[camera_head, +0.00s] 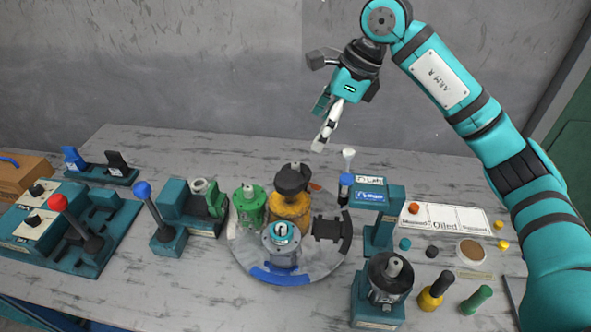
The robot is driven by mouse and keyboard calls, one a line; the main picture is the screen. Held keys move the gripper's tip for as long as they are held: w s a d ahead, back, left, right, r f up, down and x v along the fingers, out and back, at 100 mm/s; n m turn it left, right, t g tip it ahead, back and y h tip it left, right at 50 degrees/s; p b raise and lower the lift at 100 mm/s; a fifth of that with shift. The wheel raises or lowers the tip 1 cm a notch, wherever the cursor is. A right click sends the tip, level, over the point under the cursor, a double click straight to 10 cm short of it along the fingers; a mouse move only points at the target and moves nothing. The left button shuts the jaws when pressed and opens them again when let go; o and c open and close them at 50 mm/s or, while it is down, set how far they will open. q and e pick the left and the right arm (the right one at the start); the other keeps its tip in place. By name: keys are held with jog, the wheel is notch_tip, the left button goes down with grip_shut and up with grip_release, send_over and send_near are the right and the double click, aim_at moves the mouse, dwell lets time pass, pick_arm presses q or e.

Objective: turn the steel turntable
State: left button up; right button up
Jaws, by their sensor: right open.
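The steel turntable (240,246) is a round grey disc on the middle of the bench. A green part (249,208), a yellow part with a dark top (290,208), a grey steel motor part (282,245) and a dark bracket (327,229) stand on it. A blue curved piece (280,275) lies along its front rim. My right gripper (325,137) is open and empty, held in the air above and behind the turntable, apart from it. My left gripper does not show.
Left of the turntable are a teal fixture (190,208), a blue-knobbed lever (150,208) and a red-knobbed control panel (62,228). Right of it are a teal stand (380,225), a dark motor on a teal base (387,282) and a white labelled board (445,218).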

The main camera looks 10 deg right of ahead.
jog(key=p, duration=0.1)
send_near(291, 177)
jog(key=p+x, duration=0.2)
jog(key=x, duration=0.6)
jog(key=shift+a+f, duration=0.25)
jog(key=shift+a, duration=0.05)
jog(key=shift+f, duration=0.3)
jog(key=shift+a+f+p, duration=0.1)
jog(key=shift+f+p, duration=0.1)
jog(key=shift+p, duration=0.1)
jog(key=c, duration=1.7)
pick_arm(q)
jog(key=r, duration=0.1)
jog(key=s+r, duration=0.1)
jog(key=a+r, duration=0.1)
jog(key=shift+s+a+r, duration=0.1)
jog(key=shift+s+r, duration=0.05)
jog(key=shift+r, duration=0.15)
pick_arm(e)
jog(key=shift+w, duration=0.1)
